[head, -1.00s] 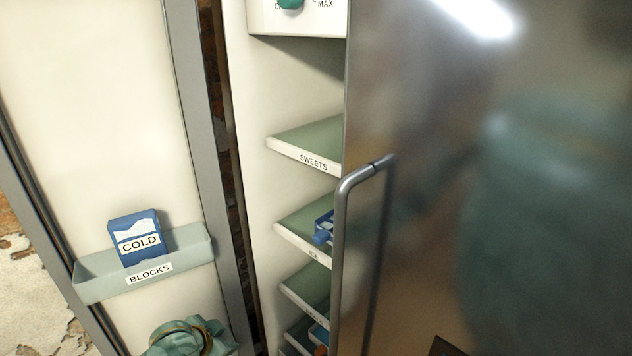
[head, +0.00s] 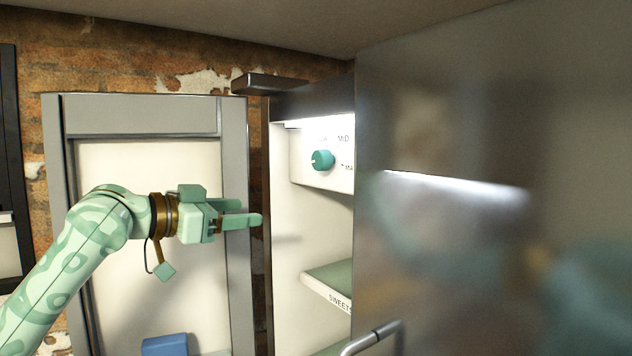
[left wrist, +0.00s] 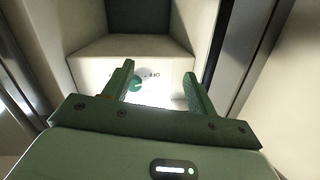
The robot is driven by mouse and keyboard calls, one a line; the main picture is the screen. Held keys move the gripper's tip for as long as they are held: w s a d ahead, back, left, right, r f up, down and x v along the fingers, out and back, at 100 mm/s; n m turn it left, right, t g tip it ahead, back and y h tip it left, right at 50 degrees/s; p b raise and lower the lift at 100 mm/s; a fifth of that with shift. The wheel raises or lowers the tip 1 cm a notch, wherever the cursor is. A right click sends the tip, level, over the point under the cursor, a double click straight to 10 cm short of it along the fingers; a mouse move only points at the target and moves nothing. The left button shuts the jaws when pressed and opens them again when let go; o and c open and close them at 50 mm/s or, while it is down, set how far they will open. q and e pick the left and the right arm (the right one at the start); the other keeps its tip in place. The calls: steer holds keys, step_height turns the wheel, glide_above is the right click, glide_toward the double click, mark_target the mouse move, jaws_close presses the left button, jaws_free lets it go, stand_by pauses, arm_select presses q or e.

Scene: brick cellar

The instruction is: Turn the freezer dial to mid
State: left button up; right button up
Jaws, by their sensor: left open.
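The freezer dial is a teal knob (head: 322,160) on a white panel (head: 340,178) at the top inside the freezer. A pale mark shows on the knob's left side; MID is printed to the upper right and part of MAX to the right. My left gripper (head: 250,213) is open and empty, left of and lower than the dial, in front of the inner door. In the left wrist view the knob (left wrist: 135,84) shows beyond my open fingers (left wrist: 158,70), close to one finger in the picture, with OFF printed beside it. My right gripper is out of view.
A steel door (head: 480,120) with a bar handle (head: 372,338) covers the freezer's right side. The open inner door (head: 160,240) stands at the left, with a blue block (head: 165,345) low on it. The SWEETS shelf (head: 328,285) lies below the dial panel.

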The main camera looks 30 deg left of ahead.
arm_select(q)
steer(key=m+h, duration=0.1)
steer(key=h, duration=0.1)
glide_toward(316, 160)
steer(key=p+x, duration=0.8)
steer(key=p, duration=0.2)
steer(key=shift+w+r, duration=0.1)
steer(key=shift+w+d+p, duration=0.35)
steer(key=shift+w, duration=0.1)
steer(key=c, duration=1)
